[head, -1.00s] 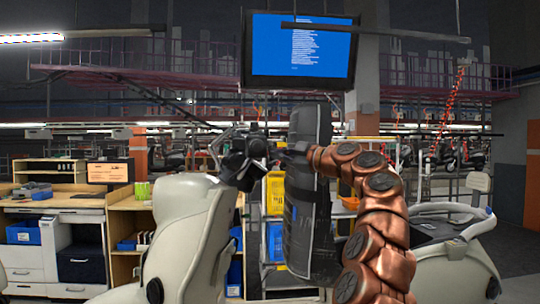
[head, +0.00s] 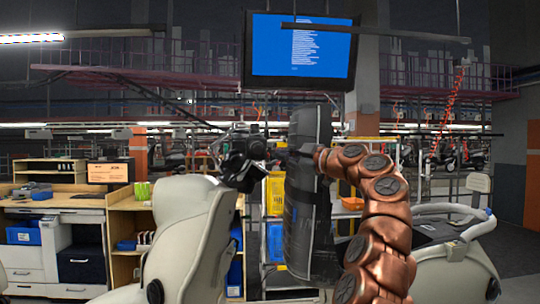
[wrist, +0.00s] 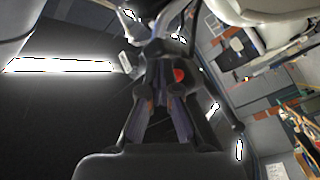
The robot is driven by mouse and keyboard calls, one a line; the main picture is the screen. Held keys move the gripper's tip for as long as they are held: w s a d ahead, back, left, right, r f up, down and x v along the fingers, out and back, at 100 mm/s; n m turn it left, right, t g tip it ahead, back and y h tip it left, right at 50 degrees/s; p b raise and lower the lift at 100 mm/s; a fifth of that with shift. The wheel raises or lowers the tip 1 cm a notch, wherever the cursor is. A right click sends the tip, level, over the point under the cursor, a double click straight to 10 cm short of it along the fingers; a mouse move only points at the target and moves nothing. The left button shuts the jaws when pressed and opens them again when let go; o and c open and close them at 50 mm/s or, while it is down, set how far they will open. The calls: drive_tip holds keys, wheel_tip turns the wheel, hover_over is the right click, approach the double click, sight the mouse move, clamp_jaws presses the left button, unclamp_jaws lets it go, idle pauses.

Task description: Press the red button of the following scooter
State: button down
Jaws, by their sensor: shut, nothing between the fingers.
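A cream-white scooter (head: 185,235) stands at the left of centre in the head view, its handlebar and dark controls level with my gripper (head: 238,165). In the wrist view the red button (wrist: 179,76) shows as a small red disc on the dark handlebar control, close beside the tips of my gripper (wrist: 163,68). My gripper is shut and empty. I cannot tell whether its tips touch the button or the control. The button cannot be made out in the head view.
Another white scooter (head: 455,240) stands at the right. A blue screen (head: 300,50) hangs above. Shelves with a yellow bin (head: 276,195) stand behind my arm, and a wooden workbench (head: 55,200) is at the left.

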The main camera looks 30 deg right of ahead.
drive_tip(key=d+p, duration=0.1)
drive_tip(key=s+d+p, duration=0.1)
drive_tip(key=d, duration=0.1)
drive_tip(key=s+d+p, duration=0.1)
drive_tip(key=shift+d, duration=0.25)
idle(0.5)
idle(0.6)
